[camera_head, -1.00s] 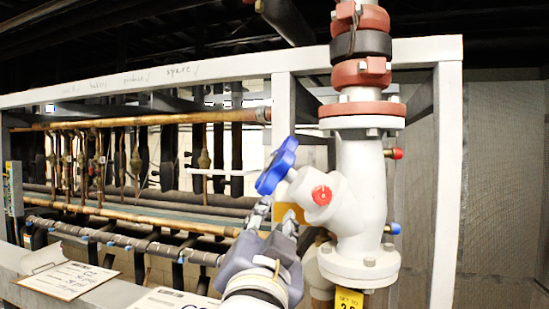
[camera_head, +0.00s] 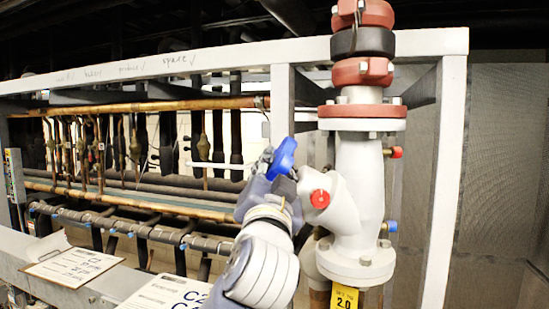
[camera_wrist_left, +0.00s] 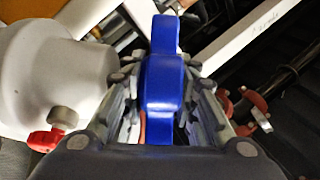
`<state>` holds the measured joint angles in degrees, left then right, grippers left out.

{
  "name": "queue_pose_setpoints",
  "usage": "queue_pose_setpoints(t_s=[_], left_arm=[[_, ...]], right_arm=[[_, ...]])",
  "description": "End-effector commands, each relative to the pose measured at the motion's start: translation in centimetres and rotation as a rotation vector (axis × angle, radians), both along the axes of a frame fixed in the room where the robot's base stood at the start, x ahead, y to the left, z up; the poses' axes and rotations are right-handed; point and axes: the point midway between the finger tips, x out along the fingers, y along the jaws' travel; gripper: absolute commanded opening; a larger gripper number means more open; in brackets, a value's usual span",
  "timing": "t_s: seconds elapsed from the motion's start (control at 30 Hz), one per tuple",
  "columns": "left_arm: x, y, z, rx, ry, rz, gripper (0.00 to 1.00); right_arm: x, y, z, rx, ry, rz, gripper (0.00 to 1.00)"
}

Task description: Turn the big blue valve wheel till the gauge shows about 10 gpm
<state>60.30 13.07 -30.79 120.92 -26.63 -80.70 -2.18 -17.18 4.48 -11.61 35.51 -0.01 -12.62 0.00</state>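The blue valve wheel (camera_head: 282,158) sits on the angled stem of the white valve body (camera_head: 358,200). My left gripper (camera_head: 264,165) is at the wheel, coming from below left in the head view. In the left wrist view the wheel (camera_wrist_left: 163,85) stands edge-on between the two fingers (camera_wrist_left: 163,105), one on each side. Narrow gaps seem to show beside the wheel, so the fingers look open around it. The white valve body (camera_wrist_left: 50,75) is at the left there. No gauge reading can be made out. My right gripper is out of view.
A red cap (camera_head: 320,199) sits on the valve body close to the wheel. A yellow tag (camera_head: 344,298) reading 2.0 hangs below. The white frame post (camera_head: 283,100) stands behind the wheel. Clipboard papers (camera_head: 75,267) lie at the lower left.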

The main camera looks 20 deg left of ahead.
Motion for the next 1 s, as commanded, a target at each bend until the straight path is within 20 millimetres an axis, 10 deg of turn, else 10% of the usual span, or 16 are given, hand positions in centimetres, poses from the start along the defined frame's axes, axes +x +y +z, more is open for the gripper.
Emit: queue_pose_setpoints(t_s=[0.3, 0.47, 1.0], left_arm=[[0.36, 0.05, 0.05, 0.000, 0.000, -0.002, 0.27], [0.35, 0.05, 0.04, 0.000, 0.000, -0.002, 0.00], [0.37, 0.00, 0.21, -0.082, 0.154, 0.110, 0.00]], right_arm=[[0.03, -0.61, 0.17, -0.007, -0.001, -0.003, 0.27], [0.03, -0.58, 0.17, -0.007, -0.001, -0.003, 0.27], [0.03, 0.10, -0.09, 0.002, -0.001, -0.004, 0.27]])
